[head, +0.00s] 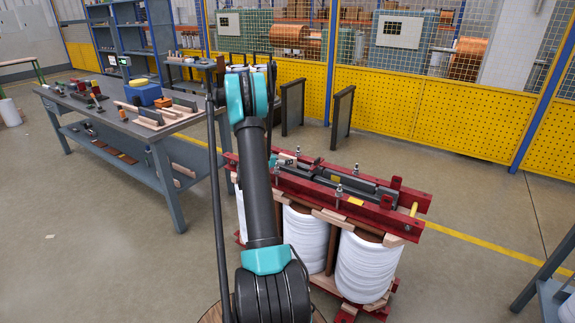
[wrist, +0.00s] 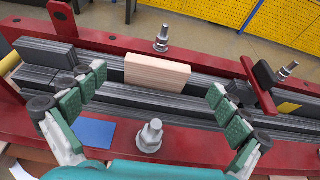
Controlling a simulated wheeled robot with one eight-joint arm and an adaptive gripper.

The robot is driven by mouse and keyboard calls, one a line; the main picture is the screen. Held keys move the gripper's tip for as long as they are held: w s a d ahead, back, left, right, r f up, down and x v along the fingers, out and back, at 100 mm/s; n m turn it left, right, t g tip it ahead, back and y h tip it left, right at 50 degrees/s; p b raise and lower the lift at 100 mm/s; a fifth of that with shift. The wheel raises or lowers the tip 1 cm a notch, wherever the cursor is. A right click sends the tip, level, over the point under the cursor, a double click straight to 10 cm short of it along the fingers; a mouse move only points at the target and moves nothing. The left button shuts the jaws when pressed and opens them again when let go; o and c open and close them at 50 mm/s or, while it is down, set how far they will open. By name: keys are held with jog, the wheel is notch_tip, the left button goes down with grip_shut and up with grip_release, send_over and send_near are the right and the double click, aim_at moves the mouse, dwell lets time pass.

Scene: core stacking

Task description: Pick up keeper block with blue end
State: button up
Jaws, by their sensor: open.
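A pale, layered wooden block (wrist: 157,70) lies across the dark laminated bars (wrist: 100,82) between the red beams, in the middle of the wrist view. No blue end shows on it. A flat blue patch (wrist: 95,132) lies on the near red beam (wrist: 190,140), left of a bolt. My gripper (wrist: 157,88) is open, its green-padded fingers apart on the near left and right of the block, with nothing between the tips that I can see held. In the head view my arm hides much of this area, and I cannot make out the gripper clearly.
Bolts (wrist: 150,135) stand up from the red beams. A red upright with a dark plate (wrist: 258,85) rises right of the block. White coils (head: 368,265) stand below the beams. A workbench (head: 125,120) with parts is at left. The floor at right is mostly clear.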

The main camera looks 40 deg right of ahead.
aim_at(287, 157)
jog(key=x, duration=0.5)
jog(key=shift+f, duration=0.15)
jog(key=c, duration=1.1)
jog(key=shift+o, duration=0.2)
